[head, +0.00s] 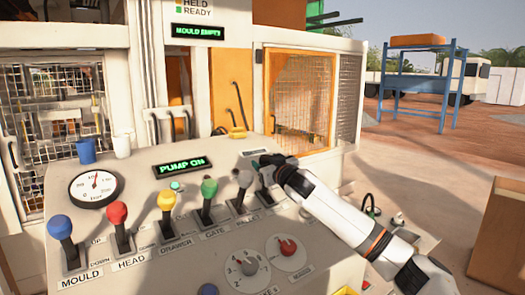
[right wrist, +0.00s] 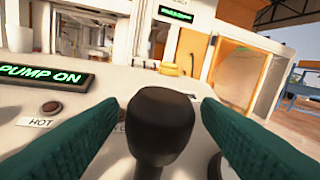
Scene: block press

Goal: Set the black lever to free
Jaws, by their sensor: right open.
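The black lever's dark round knob (right wrist: 160,115) stands upright in the middle of the right wrist view, with its stem running down out of the picture. My right gripper (head: 266,161) is open over the right end of the lever row. In the right wrist view its two green fingers lie on either side of the knob, with a gap showing on each side near the tips. My left gripper is not in view.

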